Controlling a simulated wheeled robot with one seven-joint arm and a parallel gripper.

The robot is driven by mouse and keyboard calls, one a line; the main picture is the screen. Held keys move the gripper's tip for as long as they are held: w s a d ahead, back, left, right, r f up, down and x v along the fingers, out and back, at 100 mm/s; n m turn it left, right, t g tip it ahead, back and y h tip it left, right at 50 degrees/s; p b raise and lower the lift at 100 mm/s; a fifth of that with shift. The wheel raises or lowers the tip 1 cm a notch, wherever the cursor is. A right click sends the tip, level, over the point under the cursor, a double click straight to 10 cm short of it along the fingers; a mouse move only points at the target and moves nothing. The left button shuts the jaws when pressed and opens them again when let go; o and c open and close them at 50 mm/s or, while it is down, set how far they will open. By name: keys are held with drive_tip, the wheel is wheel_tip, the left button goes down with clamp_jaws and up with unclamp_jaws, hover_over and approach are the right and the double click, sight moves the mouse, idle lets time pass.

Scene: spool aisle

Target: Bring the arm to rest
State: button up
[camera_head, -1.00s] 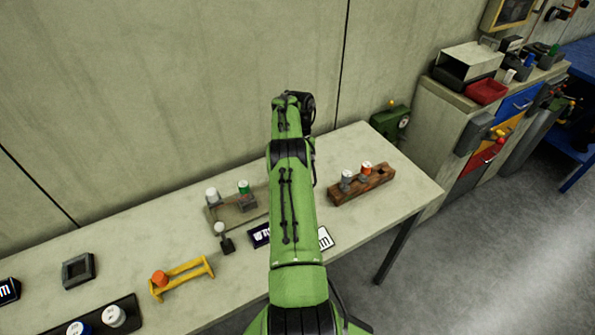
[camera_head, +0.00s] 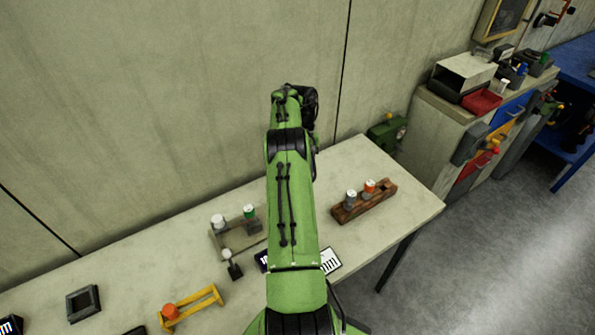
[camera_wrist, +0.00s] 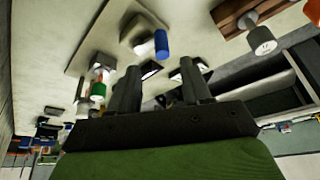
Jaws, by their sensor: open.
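My green arm stretches up the middle of the head view, above the pale bench (camera_head: 165,262). Its far end, dark and bent away, hides my gripper there. In the wrist view, which looks tilted over, my gripper (camera_wrist: 160,85) shows two dark fingers standing apart. No held object is visible between them. Beyond the fingers are a light board with spools, including a blue-ended one (camera_wrist: 161,43) and a green-and-orange one (camera_wrist: 98,90). I cannot tell exactly how far the fingers are from them.
A wooden block (camera_head: 365,203) with two spools sits right of my arm. A grey holder (camera_head: 236,236) with spools, a yellow stand (camera_head: 196,308) and a dark square frame (camera_head: 83,302) are left. The wall is behind; a cabinet (camera_head: 455,125) stands right.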

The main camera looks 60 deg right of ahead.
drive_tip(key=shift+s, duration=0.2)
idle(0.3)
